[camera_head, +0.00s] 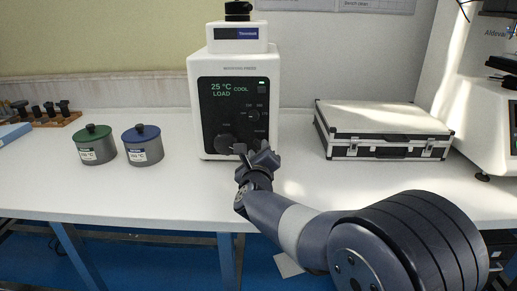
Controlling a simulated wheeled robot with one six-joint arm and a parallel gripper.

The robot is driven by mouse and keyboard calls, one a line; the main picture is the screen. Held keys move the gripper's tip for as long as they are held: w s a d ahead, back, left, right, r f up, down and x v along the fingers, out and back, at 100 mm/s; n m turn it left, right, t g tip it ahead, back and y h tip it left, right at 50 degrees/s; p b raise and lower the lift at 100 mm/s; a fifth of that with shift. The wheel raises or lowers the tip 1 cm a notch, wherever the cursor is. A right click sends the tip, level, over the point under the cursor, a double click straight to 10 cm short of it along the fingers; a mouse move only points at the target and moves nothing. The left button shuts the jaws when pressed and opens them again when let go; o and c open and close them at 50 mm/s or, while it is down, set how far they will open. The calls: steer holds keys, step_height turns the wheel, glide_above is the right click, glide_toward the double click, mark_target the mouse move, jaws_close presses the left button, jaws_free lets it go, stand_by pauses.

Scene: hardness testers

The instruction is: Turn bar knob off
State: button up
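A white mounting press (203,66) stands upright on the bench. Its black front panel (213,112) has a lit green display (228,89) reading "25 °C", "COOL" and "LOAD". A large dark knob (224,143) sits at the panel's lower left. A smaller dark knob (253,115) sits at its right. I cannot tell which is the bar knob or how either is turned. My gripper (252,149) is in front of the lower right of the panel, just right of the large knob. Contact and finger opening are unclear. It hides part of the lower panel.
A green-lidded pot (96,150) and a blue-lidded pot (142,150) stand left of the press. A black-edged white case (368,124) lies to the right. Another white machine (480,110) stands at far right. The white bench (150,190) is clear in front.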

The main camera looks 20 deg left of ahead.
mark_target(260, 144)
steer(key=shift+x, duration=1.15)
steer(key=shift+c, duration=0.3)
jaws_close()
